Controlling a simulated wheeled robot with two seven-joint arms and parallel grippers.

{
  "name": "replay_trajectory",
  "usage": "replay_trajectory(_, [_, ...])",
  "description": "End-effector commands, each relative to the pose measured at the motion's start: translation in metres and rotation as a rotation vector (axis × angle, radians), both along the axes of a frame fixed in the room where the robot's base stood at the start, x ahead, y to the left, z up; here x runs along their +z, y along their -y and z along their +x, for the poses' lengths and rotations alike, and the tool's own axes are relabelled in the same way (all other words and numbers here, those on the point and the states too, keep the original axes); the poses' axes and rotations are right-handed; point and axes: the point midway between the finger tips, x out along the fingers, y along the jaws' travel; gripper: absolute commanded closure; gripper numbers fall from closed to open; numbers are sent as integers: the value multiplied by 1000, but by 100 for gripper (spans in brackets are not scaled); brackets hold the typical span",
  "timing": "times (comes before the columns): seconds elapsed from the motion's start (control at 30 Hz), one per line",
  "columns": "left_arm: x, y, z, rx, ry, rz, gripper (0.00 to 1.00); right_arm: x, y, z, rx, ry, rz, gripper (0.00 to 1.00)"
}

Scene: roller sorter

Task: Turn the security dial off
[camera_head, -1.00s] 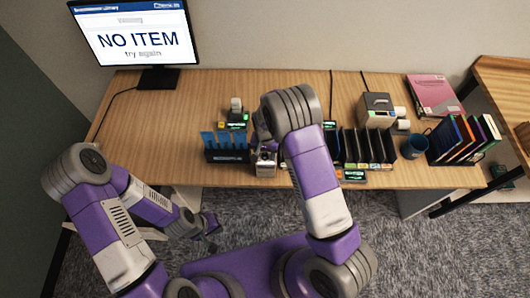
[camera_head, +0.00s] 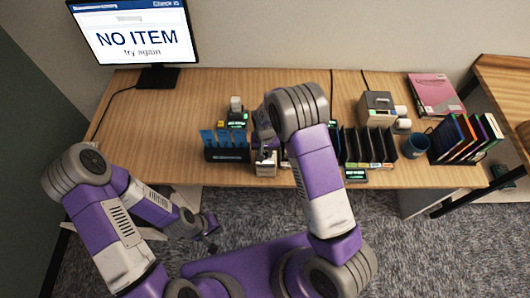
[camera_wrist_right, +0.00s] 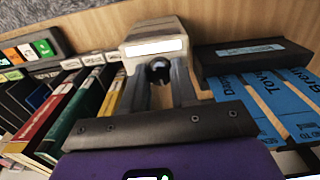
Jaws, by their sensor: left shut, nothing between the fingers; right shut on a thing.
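A small pale box (camera_head: 265,169) stands near the front edge of the desk. In the right wrist view the same box (camera_wrist_right: 155,38) has a white label strip, and its dark round security dial (camera_wrist_right: 158,68) sits just in front of it. My right gripper (camera_wrist_right: 160,82) is shut on the dial, one finger on each side. In the head view my right gripper (camera_head: 264,150) is above the box, partly hidden by its own wrist, and the dial cannot be made out there. My left gripper (camera_head: 211,230) is shut and empty, low over the floor in front of the desk.
A dark holder with blue cards (camera_head: 226,154) stands just left of the box. A black slotted rack (camera_head: 369,148) is to the right, with a mug (camera_head: 415,146) and upright books (camera_head: 464,140) beyond. The monitor (camera_head: 139,40) reads "NO ITEM try again". The desk's left side is clear.

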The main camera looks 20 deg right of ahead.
Motion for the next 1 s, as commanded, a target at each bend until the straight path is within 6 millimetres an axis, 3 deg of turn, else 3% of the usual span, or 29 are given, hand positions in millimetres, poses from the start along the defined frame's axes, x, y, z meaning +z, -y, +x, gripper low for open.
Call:
replay_trajectory(0.6, [-28,0,0,0,0,0,100,-1,1,1,547,2,1,100])
replay_trajectory(1.0, [-35,0,0,0,0,0,100,0,0,1,738,2,0,100])
